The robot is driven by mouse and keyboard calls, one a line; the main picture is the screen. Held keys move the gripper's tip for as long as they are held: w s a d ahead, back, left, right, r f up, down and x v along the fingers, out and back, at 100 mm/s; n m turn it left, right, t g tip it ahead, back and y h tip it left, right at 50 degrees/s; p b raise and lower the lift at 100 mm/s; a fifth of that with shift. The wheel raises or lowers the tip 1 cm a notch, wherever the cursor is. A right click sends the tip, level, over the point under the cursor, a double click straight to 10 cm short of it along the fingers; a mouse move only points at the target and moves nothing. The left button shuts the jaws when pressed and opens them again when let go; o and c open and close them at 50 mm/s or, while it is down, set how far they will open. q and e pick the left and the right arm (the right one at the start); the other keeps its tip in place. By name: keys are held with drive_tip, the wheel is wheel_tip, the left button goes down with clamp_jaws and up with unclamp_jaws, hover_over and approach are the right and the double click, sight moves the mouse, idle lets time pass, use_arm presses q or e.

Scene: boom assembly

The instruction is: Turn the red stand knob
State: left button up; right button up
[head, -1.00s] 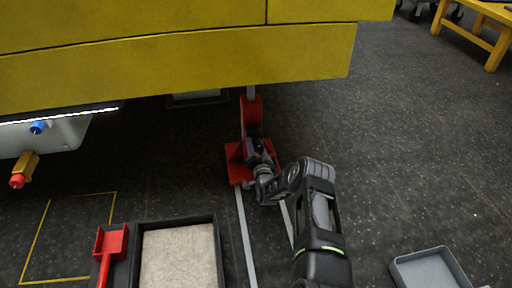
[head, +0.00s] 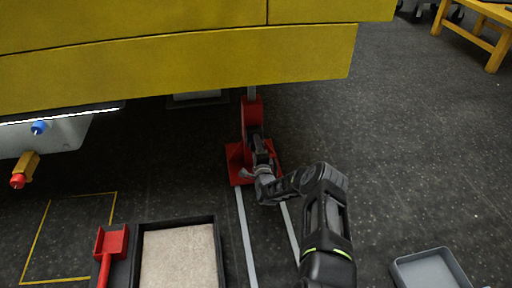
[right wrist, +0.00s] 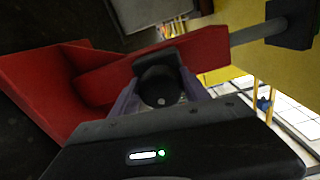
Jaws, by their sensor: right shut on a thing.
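The red stand (head: 251,112) stands on the floor under the yellow boom, with a red base plate and a grey rod at its top. In the right wrist view the red stand (right wrist: 200,52) fills the upper middle, and its dark round knob (right wrist: 158,84) sits between my fingers. My right gripper (head: 256,160) is at the stand's near side, low above the base. It also shows in the right wrist view (right wrist: 160,92), shut on the knob. The fingertips are partly hidden by the knob. My left gripper is in neither view.
The yellow boom (head: 180,62) hangs low over the stand. A black tray (head: 178,221) with a beige pad and a red scoop-like tool (head: 110,245) lie at the lower left. A grey bin (head: 432,268) is at the lower right. The floor right of the stand is clear.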

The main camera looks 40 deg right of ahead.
drive_tip(key=m, duration=0.4)
drive_tip(key=shift+m, duration=0.3)
drive_tip(key=m, duration=0.4)
drive_tip(key=shift+r, duration=0.1)
drive_tip(key=o, duration=1.4)
drive_tip(key=shift+d, duration=0.1)
